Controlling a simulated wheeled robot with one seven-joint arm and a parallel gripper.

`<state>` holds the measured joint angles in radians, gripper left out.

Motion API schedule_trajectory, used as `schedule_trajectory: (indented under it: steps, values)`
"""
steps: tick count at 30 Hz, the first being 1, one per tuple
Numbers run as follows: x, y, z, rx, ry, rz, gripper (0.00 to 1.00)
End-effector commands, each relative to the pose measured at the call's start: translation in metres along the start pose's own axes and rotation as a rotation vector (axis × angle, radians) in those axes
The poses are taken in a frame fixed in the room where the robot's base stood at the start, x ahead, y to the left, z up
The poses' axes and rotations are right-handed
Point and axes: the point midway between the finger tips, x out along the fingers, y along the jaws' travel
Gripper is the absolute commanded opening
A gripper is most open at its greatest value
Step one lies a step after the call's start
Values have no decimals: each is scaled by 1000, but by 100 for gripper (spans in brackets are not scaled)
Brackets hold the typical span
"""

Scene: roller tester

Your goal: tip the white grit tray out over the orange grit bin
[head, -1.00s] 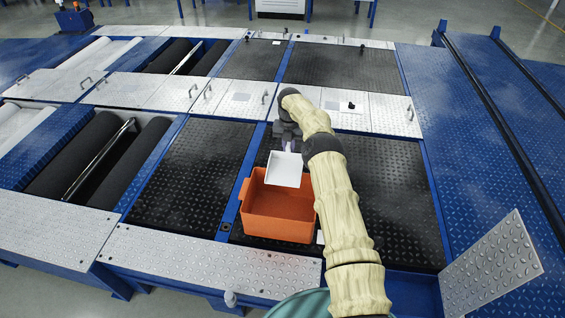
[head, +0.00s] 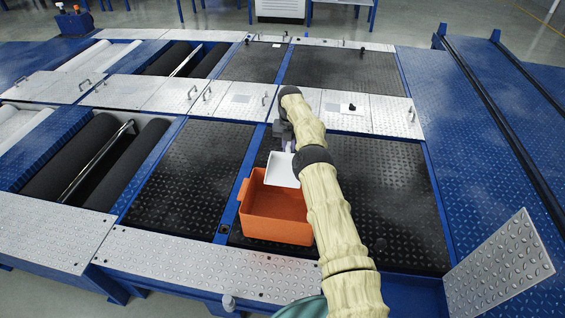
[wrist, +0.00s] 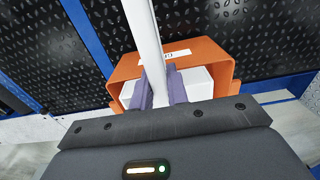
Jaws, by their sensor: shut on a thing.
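The orange grit bin (head: 277,231) sits on the black tread plate in the middle of the head view, open upward. My gripper (head: 289,146) is above the bin's far side and is shut on the white grit tray (head: 282,170). The tray hangs tilted over the bin's far part, its pale face toward the head camera. In the wrist view, the purple fingers (wrist: 161,88) close around a white part of the tray (wrist: 146,30), with the bin (wrist: 216,58) just behind. Whether grit is on the tray or in the bin I cannot tell.
Black rollers (head: 75,158) lie at the left. A tilted silver tread flap (head: 498,268) stands at the right front. A small black object (head: 351,106) sits on the silver plates behind. The black plate (head: 190,170) left of the bin is clear.

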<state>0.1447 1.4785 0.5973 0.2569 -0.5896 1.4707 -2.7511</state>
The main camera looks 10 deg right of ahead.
Motion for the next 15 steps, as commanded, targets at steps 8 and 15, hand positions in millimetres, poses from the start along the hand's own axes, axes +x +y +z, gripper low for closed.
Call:
schedule_trajectory:
  steps: [8,15]
  values:
    - [-2,0,0,0,0,1,0]
    - [-17,0,0,0,0,0,0]
